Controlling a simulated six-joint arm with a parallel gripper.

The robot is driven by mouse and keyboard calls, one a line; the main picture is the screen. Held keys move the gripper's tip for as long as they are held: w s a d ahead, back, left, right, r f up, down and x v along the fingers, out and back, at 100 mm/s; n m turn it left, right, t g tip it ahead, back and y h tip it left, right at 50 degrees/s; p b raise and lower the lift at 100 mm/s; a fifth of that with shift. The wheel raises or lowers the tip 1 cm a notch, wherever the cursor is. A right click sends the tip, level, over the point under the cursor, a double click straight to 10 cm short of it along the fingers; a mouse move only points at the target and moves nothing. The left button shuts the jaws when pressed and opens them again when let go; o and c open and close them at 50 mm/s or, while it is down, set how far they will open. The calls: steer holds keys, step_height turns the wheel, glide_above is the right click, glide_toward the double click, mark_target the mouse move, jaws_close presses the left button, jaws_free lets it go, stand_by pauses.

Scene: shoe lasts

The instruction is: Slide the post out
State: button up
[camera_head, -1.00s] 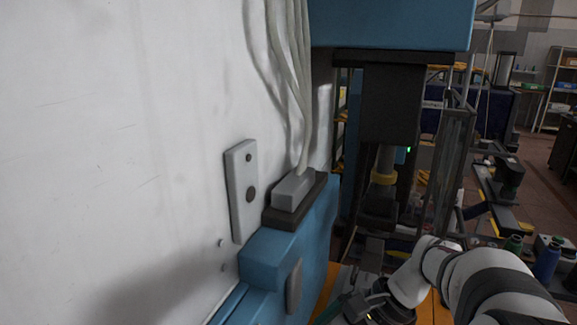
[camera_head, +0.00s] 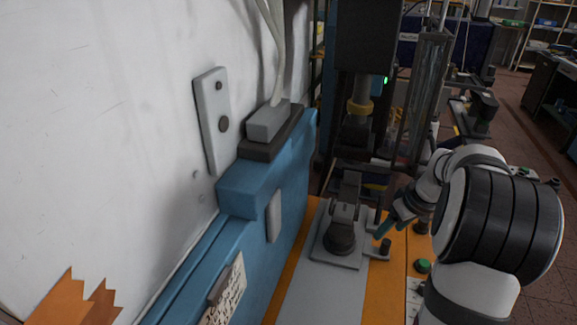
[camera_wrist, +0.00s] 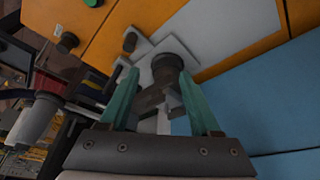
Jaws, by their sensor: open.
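A dark round post-like part (camera_head: 340,238) stands on a light grey plate (camera_head: 322,252) on the orange bench, with a dark arm-like bracket (camera_head: 346,192) behind it. Which piece is the post is not certain. A small dark peg (camera_head: 385,247) stands at the plate's right. In the wrist view my gripper (camera_wrist: 158,88) is open, with the dark part (camera_wrist: 167,68) ahead between the fingertips in the picture. Contact cannot be told.
A blue machine housing (camera_head: 270,195) and white wall lie to the left. A dark press head (camera_head: 360,95) hangs above and behind. A green button (camera_head: 423,265) is on the orange bench (camera_head: 393,285) at right. The long grey strip in front is bare.

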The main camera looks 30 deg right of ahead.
steer(key=m, duration=0.2)
glide_toward(388, 242)
steer(key=shift+h, duration=0.4)
steer(key=x, duration=1)
steer(key=shift+w+a+f, duration=0.15)
steer(key=shift+a+f, duration=0.2)
steer(key=shift+f, duration=0.05)
jaws_close()
